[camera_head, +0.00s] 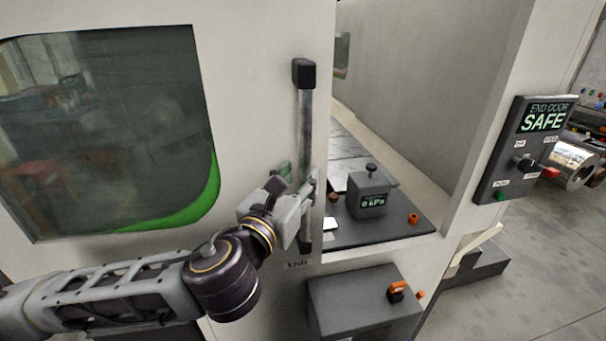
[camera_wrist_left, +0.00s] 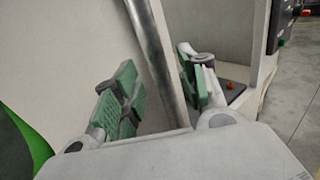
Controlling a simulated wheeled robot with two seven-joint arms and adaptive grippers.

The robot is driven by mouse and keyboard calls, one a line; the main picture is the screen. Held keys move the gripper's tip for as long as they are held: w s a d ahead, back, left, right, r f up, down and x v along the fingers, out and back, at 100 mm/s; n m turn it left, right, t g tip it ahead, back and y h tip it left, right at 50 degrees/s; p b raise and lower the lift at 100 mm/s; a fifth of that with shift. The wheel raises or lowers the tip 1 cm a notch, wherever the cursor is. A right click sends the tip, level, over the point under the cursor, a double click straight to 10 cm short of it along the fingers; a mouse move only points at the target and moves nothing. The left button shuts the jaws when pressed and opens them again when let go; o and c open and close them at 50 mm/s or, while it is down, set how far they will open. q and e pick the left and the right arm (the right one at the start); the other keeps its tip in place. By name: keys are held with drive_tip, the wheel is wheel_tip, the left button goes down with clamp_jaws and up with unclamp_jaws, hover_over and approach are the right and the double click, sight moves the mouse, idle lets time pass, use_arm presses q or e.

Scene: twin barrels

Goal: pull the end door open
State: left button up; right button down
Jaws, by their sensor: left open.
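The end door (camera_head: 260,60) is a white panel with a dark, green-edged window and the label "END" low down. A wide gap to the right of its edge shows the inside of the machine. Its upright metal bar handle (camera_head: 305,120) has black end mounts. My left gripper (camera_head: 297,195) is at the lower half of the handle. In the left wrist view the handle (camera_wrist_left: 160,60) runs between the open green-padded fingers (camera_wrist_left: 157,90), with space visible on both sides. I cannot see my right gripper.
A control panel (camera_head: 522,145) reading "END DOOR SAFE" is on the right post. Inside the gap, a grey gauge box (camera_head: 369,193) reading 0 kPa stands on a dark shelf (camera_head: 400,233). A grey box (camera_head: 360,295) with an orange-handled knob juts out below. Open floor lies at right.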

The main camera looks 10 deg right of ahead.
use_arm(q)
drive_tip(key=shift+v, duration=1.45)
drive_tip(key=shift+f, duration=0.1)
